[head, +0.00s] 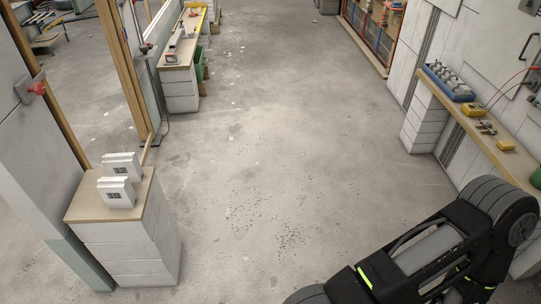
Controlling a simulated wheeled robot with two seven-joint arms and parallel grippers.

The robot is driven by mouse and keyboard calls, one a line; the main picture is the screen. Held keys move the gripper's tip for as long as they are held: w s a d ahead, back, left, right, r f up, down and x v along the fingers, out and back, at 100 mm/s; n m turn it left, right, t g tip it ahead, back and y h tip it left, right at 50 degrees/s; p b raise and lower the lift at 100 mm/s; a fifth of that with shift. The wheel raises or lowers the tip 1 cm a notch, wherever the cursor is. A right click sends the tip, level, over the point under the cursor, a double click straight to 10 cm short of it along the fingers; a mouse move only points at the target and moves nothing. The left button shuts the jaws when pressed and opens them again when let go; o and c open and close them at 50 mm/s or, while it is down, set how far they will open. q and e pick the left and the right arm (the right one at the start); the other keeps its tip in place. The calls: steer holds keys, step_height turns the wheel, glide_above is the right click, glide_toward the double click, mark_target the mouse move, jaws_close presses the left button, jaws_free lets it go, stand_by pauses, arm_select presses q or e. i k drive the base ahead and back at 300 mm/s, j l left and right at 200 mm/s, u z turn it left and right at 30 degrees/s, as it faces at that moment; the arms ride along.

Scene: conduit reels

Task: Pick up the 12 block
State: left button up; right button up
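Two white blocks with dark markings stand on a wooden-topped pedestal (148,207) at the left in the head view. The front block (116,192) is nearer to me, and the rear block (121,166) is just behind it. Their markings look like two-digit numbers but are too small to read surely, so I cannot tell which, if either, is the 12 block. No gripper fingers show in this view. Neither block is held.
Bare concrete floor (270,170) lies open through the middle. A wooden wall shelf (465,122) at the right carries a blue tray (447,83) and yellow items. A workbench (178,54) stands at the back left. Timber posts (118,60) rise behind the pedestal.

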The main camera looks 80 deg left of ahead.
mark_target(127, 165)
steer(key=k+l+u, duration=0.1)
steer(key=u, duration=3.9)
